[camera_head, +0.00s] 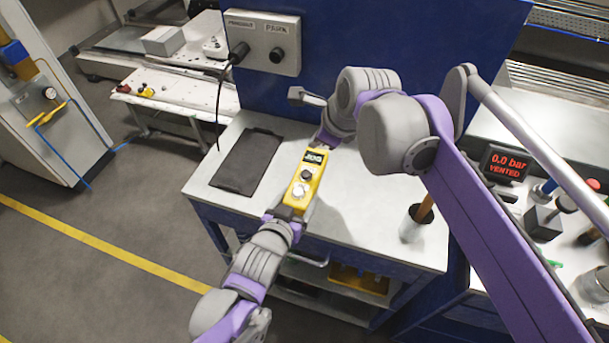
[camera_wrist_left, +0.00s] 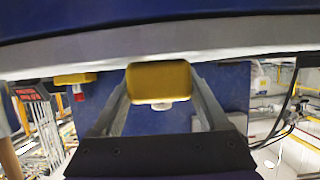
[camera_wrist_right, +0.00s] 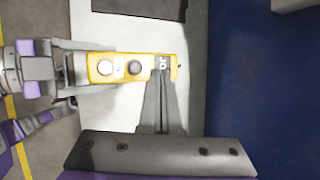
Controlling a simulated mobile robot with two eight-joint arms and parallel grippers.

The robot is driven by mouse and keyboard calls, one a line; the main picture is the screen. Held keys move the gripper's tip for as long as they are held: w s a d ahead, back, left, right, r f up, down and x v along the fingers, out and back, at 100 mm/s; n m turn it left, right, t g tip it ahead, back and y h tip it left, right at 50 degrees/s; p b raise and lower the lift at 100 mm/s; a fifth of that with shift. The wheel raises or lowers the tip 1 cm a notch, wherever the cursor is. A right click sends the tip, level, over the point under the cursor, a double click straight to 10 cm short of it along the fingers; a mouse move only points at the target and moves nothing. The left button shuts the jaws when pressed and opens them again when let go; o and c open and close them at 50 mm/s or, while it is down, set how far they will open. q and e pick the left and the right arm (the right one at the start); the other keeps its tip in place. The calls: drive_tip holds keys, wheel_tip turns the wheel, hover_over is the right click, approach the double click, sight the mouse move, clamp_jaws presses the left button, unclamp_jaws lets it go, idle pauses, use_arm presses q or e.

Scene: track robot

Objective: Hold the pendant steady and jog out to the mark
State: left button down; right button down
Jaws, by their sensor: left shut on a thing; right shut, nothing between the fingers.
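The yellow pendant (camera_head: 303,184) has a small screen reading JOG, a dark knob and a pale button. It is tilted above the workbench, and it also shows in the right wrist view (camera_wrist_right: 118,79). My left gripper (camera_head: 284,212) is shut on its lower end. In the left wrist view the pendant's yellow end (camera_wrist_left: 160,78) sits between the two fingers. My right gripper (camera_head: 321,144) is shut and empty at the pendant's screen end. In the right wrist view its closed fingers (camera_wrist_right: 161,80) reach the pendant beside the screen; whether they touch it I cannot tell. I cannot make out the mark.
A dark flat pad (camera_head: 247,163) lies on the workbench (camera_head: 222,197). A grey box (camera_head: 262,42) labelled PENDANT and PARK is on the blue panel, with a black cable hanging from it. A cup with a wooden handle (camera_head: 413,224) stands right. A display (camera_head: 503,163) reads 0.0 bar VENTED.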

sight(306, 174)
drive_tip(key=t, duration=0.1)
drive_tip(key=a+r+t, duration=0.1)
drive_tip(key=t, duration=0.1)
drive_tip(key=shift+s+a+r+y, duration=0.25)
drive_tip(key=shift+s+r+y, duration=0.05)
drive_tip(key=shift+s, duration=0.1)
drive_tip(key=shift+f, duration=4.45)
drive_tip(key=shift+f, duration=0.15)
drive_tip(key=shift+f, duration=0.25)
